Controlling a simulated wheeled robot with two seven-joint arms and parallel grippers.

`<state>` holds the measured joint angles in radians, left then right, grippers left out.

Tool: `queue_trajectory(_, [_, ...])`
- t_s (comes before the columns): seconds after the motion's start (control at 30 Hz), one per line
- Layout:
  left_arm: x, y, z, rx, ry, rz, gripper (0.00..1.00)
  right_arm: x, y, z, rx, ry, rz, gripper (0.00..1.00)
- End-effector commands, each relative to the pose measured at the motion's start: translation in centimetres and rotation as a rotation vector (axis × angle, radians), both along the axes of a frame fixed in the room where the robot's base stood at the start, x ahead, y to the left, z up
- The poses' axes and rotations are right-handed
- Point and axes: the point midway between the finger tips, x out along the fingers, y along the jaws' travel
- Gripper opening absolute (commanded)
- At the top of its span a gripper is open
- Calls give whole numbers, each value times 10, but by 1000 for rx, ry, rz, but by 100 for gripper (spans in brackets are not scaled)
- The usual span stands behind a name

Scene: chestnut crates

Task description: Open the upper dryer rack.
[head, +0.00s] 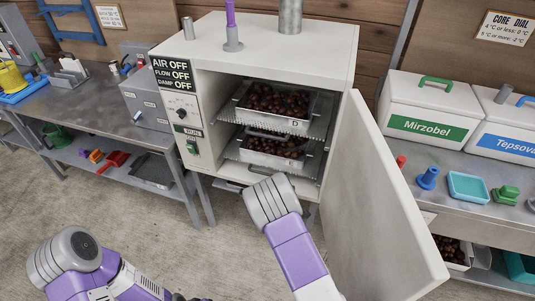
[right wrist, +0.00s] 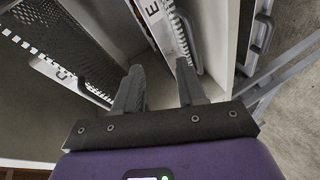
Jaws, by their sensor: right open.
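The dryer (head: 265,50) stands open, a cream box with two racks inside. The upper rack (head: 318,128) and lower rack (head: 232,152) each carry a tray of brown nuts. My left gripper is out of view.
The dryer door (head: 375,205) is swung open to the right. A bench with a Mirzobel box (head: 425,108) stands right of it. A steel table (head: 105,110) stands left. Bare floor lies in front.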

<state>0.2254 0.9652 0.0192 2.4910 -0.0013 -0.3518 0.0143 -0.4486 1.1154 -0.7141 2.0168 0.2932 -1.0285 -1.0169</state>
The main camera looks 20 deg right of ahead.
Motion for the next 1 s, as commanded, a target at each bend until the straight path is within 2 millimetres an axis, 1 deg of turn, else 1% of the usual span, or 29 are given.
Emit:
queue_trajectory(0.03, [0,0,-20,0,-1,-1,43,21,9,16,-119,-89,47,40])
queue_trajectory(0.1, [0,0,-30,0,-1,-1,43,39,18,49,-265,-194,86,40])
queue_trajectory(0.2, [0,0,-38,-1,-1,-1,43,53,31,84,-408,-297,113,40])
queue_trajectory(0.3, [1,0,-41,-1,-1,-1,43,59,38,104,-481,-351,123,40])
queue_trajectory(0.4, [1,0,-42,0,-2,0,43,65,38,112,-504,-366,124,40])
queue_trajectory(0.47, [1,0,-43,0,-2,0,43,71,37,113,-503,-367,123,40])
queue_trajectory(0.8, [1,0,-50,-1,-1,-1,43,115,27,119,-500,-363,122,40])
queue_trajectory(1.0, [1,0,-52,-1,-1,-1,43,129,25,122,-499,-361,123,40])
